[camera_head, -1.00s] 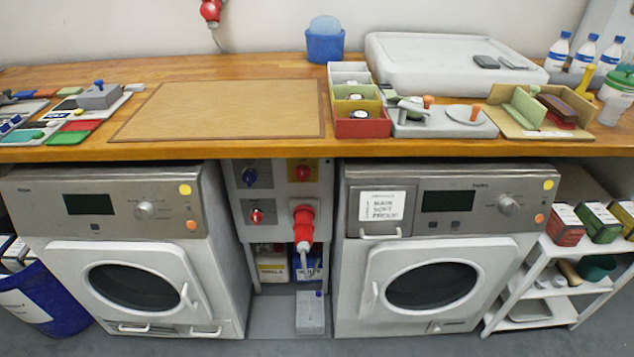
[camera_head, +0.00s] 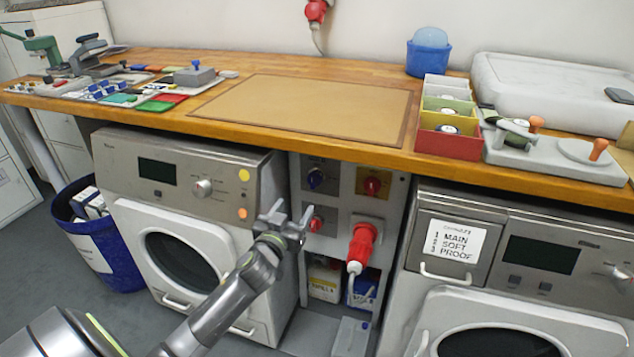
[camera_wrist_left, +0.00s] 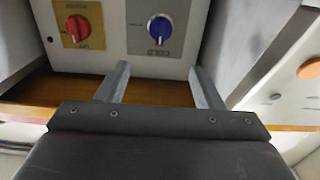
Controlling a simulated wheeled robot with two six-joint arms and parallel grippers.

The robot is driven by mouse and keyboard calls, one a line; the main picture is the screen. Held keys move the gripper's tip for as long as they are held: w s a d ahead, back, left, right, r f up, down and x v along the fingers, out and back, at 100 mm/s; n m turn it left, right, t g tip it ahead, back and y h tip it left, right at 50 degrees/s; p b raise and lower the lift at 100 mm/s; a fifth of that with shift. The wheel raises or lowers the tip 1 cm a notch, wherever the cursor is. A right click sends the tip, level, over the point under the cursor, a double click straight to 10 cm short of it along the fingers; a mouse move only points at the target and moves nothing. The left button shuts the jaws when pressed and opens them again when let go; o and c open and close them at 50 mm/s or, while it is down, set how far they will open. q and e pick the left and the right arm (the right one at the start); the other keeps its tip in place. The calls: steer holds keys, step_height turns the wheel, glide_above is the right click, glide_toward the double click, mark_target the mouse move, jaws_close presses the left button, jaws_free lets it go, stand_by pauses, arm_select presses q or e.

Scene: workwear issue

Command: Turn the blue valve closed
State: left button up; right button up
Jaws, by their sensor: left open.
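The blue valve (camera_head: 316,178) is a round knob on a grey plate, at the upper left of the grey panel between the two machines. In the left wrist view, which looks upside down, the blue valve (camera_wrist_left: 160,27) has a white pointer mark and the plate reads "COLD". My left gripper (camera_head: 290,216) is open and empty, in front of the panel, below and left of the valve in the head view. In the left wrist view its fingers (camera_wrist_left: 158,70) are apart, with the valve ahead between their lines and not touched. My right gripper is not in view.
A red valve on a yellow plate (camera_head: 372,186) sits beside the blue one. A red knob (camera_head: 316,223) and a large red plug (camera_head: 362,248) are below. The wooden worktop (camera_head: 240,120) overhangs the panel. Machines flank it, the left one (camera_head: 130,185) close to my arm.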

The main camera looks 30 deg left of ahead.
mark_target(312, 180)
arm_select(q)
steer(key=x, duration=1.2)
steer(key=shift+w+a+f+b, duration=0.1)
steer(key=shift+w+b, duration=0.1)
steer(key=shift+b, duration=0.15)
steer(key=shift+w+a, duration=0.1)
steer(key=shift+w, duration=0.45)
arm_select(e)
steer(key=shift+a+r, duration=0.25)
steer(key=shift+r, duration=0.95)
arm_select(q)
steer(key=c, duration=1)
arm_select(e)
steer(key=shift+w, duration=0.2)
